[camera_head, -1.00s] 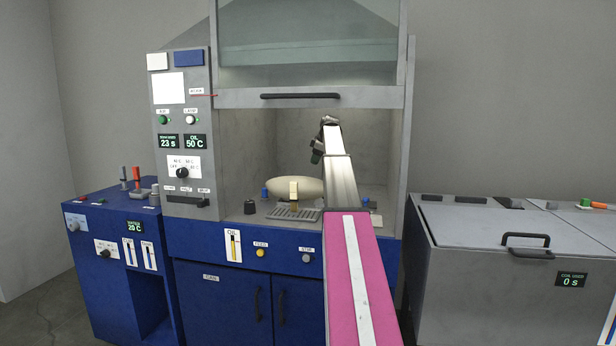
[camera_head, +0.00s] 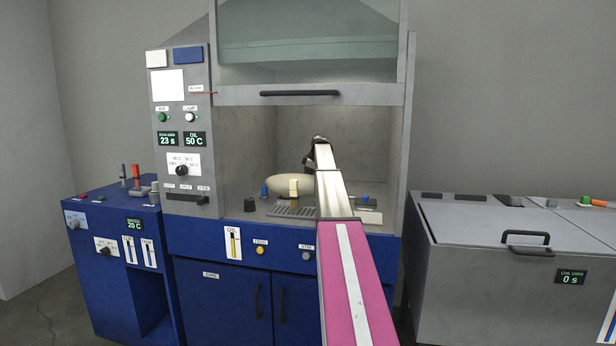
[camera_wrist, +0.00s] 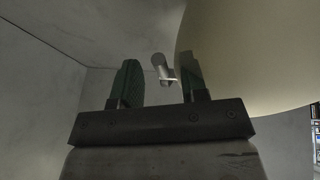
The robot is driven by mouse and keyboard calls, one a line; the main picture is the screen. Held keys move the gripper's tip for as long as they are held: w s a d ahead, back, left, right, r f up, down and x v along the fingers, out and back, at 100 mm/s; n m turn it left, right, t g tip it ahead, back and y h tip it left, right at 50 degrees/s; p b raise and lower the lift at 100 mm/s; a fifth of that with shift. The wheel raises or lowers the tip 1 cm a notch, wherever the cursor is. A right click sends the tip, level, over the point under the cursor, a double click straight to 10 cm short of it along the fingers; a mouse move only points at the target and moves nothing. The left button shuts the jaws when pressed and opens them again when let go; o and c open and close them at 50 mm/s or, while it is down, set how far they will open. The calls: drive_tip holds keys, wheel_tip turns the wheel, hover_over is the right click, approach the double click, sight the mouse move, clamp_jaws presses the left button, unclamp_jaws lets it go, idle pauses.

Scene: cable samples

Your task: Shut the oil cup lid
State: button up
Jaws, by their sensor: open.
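In the wrist view my gripper (camera_wrist: 159,66) is open, with its two dark green fingers apart. A small grey metal cylinder with a short side tab (camera_wrist: 162,72) shows between the fingers, beyond them; I cannot tell whether it is the oil cup lid or whether a finger touches it. The smooth cream rounded body (camera_wrist: 262,50) fills the right of that view, close beside the right finger. In the head view the cream body (camera_head: 283,185) lies inside the hood, partly behind my arm. My gripper's fingers are hidden there, and no oil cup can be made out.
The hood's grey walls (camera_head: 248,150) surround the cream body. Its raised glass sash has a black handle (camera_head: 300,94). A slotted plate (camera_head: 285,211), a dark knob (camera_head: 249,205) and a blue knob (camera_head: 264,191) are on the deck. A grey chest (camera_head: 470,235) stands at right.

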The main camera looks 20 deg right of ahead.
clamp_jaws()
